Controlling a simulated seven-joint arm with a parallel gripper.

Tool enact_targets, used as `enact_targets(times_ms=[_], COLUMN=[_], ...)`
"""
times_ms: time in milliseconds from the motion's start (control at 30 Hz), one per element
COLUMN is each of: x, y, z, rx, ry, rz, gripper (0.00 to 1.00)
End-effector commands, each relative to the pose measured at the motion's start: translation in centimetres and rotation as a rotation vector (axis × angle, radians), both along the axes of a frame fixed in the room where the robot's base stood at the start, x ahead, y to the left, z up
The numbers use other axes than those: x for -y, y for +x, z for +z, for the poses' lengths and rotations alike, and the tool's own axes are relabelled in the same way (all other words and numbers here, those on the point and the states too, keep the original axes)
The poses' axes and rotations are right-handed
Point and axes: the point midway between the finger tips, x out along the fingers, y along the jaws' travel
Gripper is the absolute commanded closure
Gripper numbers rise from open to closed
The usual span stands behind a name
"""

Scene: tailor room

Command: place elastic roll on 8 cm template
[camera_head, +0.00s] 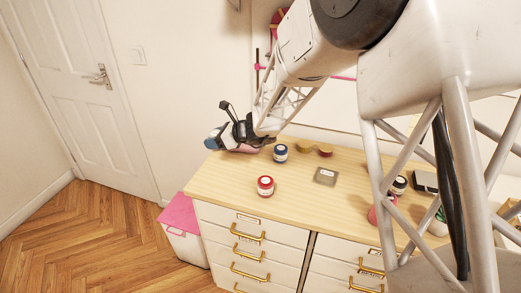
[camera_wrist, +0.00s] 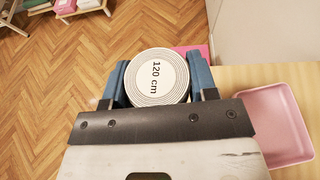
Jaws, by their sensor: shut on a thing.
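My gripper (camera_wrist: 158,88) is shut on a round white roll (camera_wrist: 158,66), with one blue finger on each side. The roll shows wound layers at its rim and "120 cm" printed on its face; I take it to be the elastic roll. A flat grey square plate (camera_head: 325,176) with a white label lies on the middle of the desk. It may be the 8 cm template, but its label is too small to read.
A pink tray (camera_wrist: 262,118) is on the desk (camera_head: 231,177) beside my gripper. A pink-lidded bin (camera_head: 181,214) stands on the floor.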

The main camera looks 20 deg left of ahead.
Motion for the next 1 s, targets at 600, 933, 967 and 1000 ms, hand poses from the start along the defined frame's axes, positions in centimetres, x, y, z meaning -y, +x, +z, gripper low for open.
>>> enact_targets(times_ms=[600,933,967,1000], x=[6.2,14.7,15.4,16.5], y=[2.9,5.8,6.0,6.3], z=[0.2,0.4,0.4,0.3], rx=[0.003,0.002,0.003,0.002], ry=[-0.001,-0.001,-0.002,-0.002], rz=[-0.051,-0.118,-0.123,-0.133], gripper=[0.74,0.74,0.74,0.74])
